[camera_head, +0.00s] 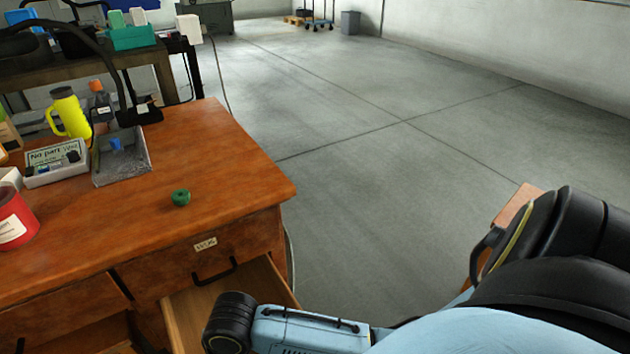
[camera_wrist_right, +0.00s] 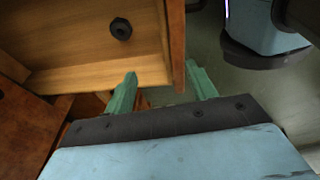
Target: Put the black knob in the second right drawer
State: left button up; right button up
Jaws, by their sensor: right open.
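The black knob (camera_wrist_right: 121,28) lies on the light wooden floor of an open drawer (camera_wrist_right: 95,75) in the right wrist view. In the head view the open drawer (camera_head: 183,325) sticks out below the closed top right drawer (camera_head: 212,258); the knob is hidden there behind my arm and the desk. My right gripper (camera_wrist_right: 162,84) is open and empty, with green fingers. Its fingertips lie on either side of the drawer's front panel (camera_wrist_right: 177,45); I cannot tell whether they touch it. My right gripper is hidden in the head view. My left gripper is not in view.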

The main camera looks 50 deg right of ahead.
jog(key=s+d+r+m+t+h, duration=0.2)
jog(key=s+d+m, duration=0.9)
jog(key=d+m, duration=0.2)
jog(key=shift+m+h, duration=0.3)
